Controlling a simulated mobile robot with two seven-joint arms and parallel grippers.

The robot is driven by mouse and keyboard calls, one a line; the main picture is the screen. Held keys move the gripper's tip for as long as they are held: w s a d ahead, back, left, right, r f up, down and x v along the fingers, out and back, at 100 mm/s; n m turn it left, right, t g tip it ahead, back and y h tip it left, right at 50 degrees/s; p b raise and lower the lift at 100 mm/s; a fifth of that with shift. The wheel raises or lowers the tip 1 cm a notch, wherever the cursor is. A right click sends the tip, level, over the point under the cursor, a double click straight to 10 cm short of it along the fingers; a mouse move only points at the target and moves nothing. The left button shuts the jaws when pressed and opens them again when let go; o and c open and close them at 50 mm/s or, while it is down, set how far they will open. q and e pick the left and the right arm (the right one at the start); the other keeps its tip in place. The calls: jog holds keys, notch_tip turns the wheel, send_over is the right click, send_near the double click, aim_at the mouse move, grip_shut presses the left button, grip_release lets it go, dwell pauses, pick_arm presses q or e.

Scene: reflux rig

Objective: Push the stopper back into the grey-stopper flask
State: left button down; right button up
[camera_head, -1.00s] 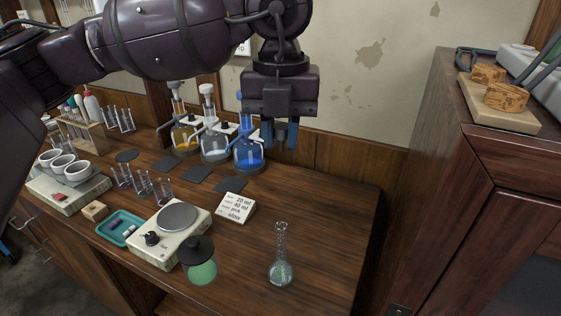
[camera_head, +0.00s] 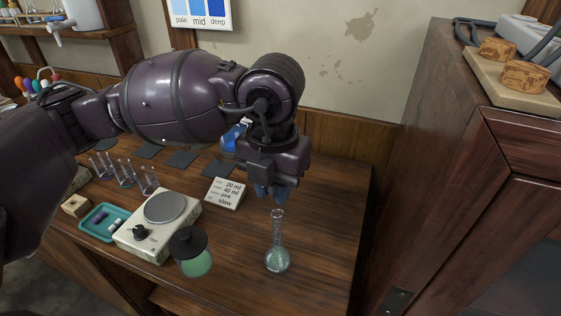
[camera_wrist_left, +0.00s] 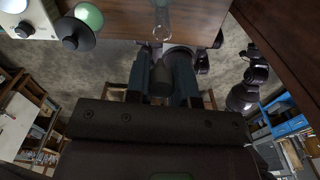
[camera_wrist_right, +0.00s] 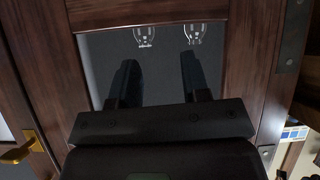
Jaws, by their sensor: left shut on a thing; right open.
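The flask (camera_head: 277,258) is clear glass with a long narrow neck and pale green contents. It stands upright on the wooden bench, with no stopper visible in its mouth. My left gripper (camera_head: 270,192) is above the flask's mouth, apart from it in the picture. In the left wrist view, a dark grey stopper (camera_wrist_left: 162,77) sits between the shut fingers. Part of the clear flask (camera_wrist_left: 162,18) shows beyond them. In the head view the stopper is hidden by the fingers. My right gripper (camera_wrist_right: 155,85) is open and empty in front of a cabinet's glass door.
A hotplate (camera_head: 155,228), a green jar with a dark top (camera_head: 195,262) and a label card (camera_head: 225,193) stand left of the flask. A teal tray (camera_head: 103,222) lies further left. A tall cabinet (camera_head: 440,200) bounds the right. Bench to the flask's right is clear.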

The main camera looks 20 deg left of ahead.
pick_arm(q)
jog(key=shift+w+d+r+m, duration=0.15)
jog(key=shift+w+m, duration=0.1)
jog(key=shift+m, duration=0.45)
jog(key=shift+f, duration=0.4)
notch_tip(320, 180, down, 3)
jog(key=shift+r+b, duration=0.1)
jog(key=shift+b, duration=0.9)
pick_arm(e)
jog(key=shift+w+f, duration=0.3)
jog(key=shift+f, duration=0.1)
jog(key=shift+f, duration=0.15)
pick_arm(q)
jog(key=shift+f, duration=0.25)
pick_arm(e)
jog(key=shift+s+f, duration=0.1)
jog(key=shift+f, duration=0.05)
